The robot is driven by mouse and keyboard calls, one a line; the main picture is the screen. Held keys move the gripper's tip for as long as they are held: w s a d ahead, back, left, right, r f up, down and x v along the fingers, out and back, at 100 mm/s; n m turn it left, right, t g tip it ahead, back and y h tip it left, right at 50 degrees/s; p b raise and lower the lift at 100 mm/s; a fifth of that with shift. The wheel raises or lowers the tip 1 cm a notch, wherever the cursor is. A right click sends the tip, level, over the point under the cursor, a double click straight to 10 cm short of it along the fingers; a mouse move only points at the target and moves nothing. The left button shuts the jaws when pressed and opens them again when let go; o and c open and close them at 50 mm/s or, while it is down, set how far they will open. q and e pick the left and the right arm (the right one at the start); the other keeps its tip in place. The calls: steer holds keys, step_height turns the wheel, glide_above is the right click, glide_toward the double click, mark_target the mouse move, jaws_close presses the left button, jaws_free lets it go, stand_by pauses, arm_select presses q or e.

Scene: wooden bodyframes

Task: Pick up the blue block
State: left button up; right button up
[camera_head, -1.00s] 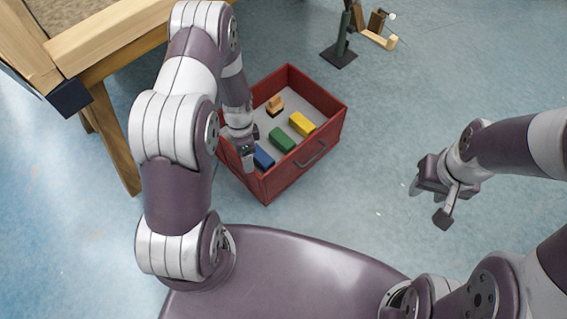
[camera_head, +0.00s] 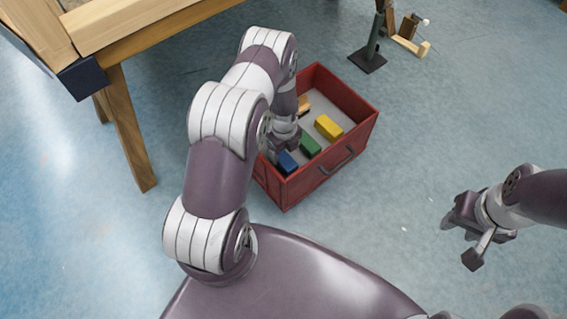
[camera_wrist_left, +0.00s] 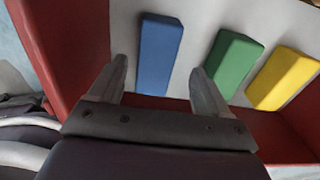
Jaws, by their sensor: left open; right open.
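The blue block (camera_head: 287,162) lies in the red box (camera_head: 330,175), near its front left corner. In the left wrist view the blue block (camera_wrist_left: 160,54) lies on the pale box floor, ahead of and between the two fingers. My left gripper (camera_wrist_left: 160,85) is open and empty there, with its fingertips close to the block's near end. In the head view my left gripper (camera_head: 279,152) is over the left part of the box, partly hidden by its own arm. My right gripper (camera_head: 461,243) is open and empty above the floor at the right.
A green block (camera_head: 310,146) and a yellow block (camera_head: 328,127) lie right of the blue one. An orange-brown piece (camera_head: 304,105) lies at the back, partly hidden. A wooden table (camera_head: 130,35) stands left. A dark stand (camera_head: 370,55) is behind; floor at right is clear.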

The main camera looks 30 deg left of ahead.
mark_target(283, 157)
arm_select(q)
steer(key=f, duration=0.1)
steer(key=f+b, duration=0.1)
steer(key=f, duration=0.1)
steer(key=f+b, duration=0.1)
steer(key=shift+s+f, duration=0.2)
steer(key=shift+s, duration=0.05)
steer(key=shift+r, duration=0.2)
steer(key=shift+c, duration=0.3)
steer(key=c, duration=1.1)
arm_select(e)
step_height(283, 157, down, 3)
steer(key=shift+f, duration=0.1)
arm_select(q)
steer(key=shift+o, duration=0.2)
